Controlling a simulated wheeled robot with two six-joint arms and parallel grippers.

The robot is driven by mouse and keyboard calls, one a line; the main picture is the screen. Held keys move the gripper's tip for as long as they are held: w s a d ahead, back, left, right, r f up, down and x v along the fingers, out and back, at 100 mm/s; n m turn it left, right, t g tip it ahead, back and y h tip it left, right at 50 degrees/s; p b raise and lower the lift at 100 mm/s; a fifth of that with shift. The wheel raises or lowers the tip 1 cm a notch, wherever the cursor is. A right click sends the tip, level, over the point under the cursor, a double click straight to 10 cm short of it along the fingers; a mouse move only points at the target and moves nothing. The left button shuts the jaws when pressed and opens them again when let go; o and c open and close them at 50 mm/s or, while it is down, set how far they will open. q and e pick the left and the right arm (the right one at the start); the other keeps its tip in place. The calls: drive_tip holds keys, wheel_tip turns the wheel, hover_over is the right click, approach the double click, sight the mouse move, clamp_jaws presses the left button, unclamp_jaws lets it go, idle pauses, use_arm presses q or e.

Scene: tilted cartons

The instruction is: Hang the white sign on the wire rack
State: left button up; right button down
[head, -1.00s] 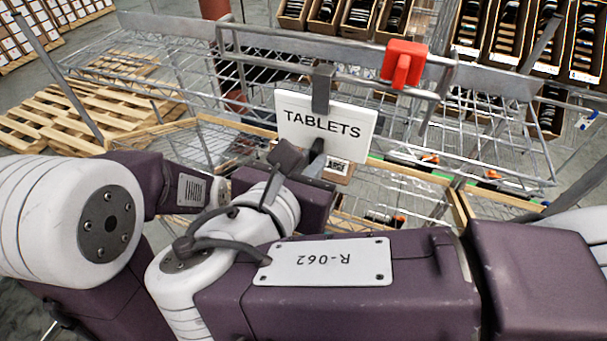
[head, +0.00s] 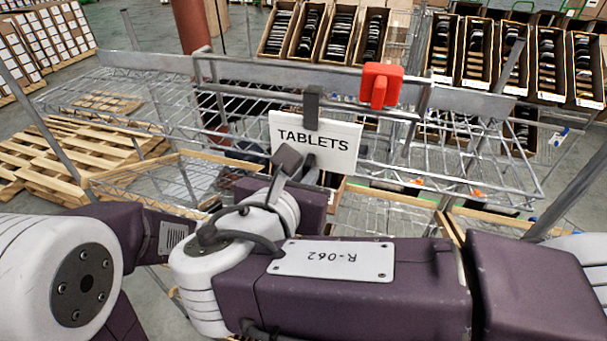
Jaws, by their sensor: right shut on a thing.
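The white sign (head: 340,147) reads TABLETS and hangs nearly upright below a grey hook (head: 312,105). It shows in the middle of the head view, in front of the wire rack (head: 150,66). The hook overlaps a rail of the rack in the picture; I cannot tell whether it rests on it. My right gripper (head: 298,168) is shut on the sign at its lower left part. The fingertips are partly hidden by my wrist. My left gripper is not in view.
A red clamp (head: 380,85) sits on the rack's top rail, right of the sign. Cartons of dark goods (head: 457,48) stand behind the rack. Wooden pallets (head: 45,165) lie on the floor at the left. Wire shelves extend below the rail.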

drive_tip(key=c, duration=1.4)
unclamp_jaws()
drive_tip(key=shift+o, duration=0.2)
drive_tip(key=b+v, duration=0.2)
drive_tip(key=v, duration=0.7)
drive_tip(key=w+d+f+m+g+b, duration=0.2)
drive_tip(key=d+f+m+g+b, duration=0.15)
drive_tip(key=f, duration=0.75)
drive_tip(key=w+d+f+m+g+b, duration=0.2)
drive_tip(key=d+f+m+b, duration=0.15)
drive_tip(key=f, duration=0.75)
drive_tip(key=w+d+f+m+g+b, duration=0.2)
drive_tip(key=d+f+m+g+b, duration=0.15)
drive_tip(key=f, duration=0.75)
drive_tip(key=s+d+f+m+g+y+b, duration=0.1)
drive_tip(key=d+f+m+b, duration=0.3)
drive_tip(key=f+m, duration=0.7)
drive_tip(key=s+d+f+m+g+y+b, duration=0.1)
drive_tip(key=s+d+f+m+y+b, duration=0.1)
drive_tip(key=f+m, duration=0.9)
drive_tip(key=d+y+b, duration=0.1)
drive_tip(key=d+b, duration=0.1)
drive_tip(key=d, duration=0.1)
drive_tip(key=shift+d+f+g+b, duration=0.2)
drive_tip(key=shift+g+b, duration=0.1)
drive_tip(key=shift+g, duration=0.1)
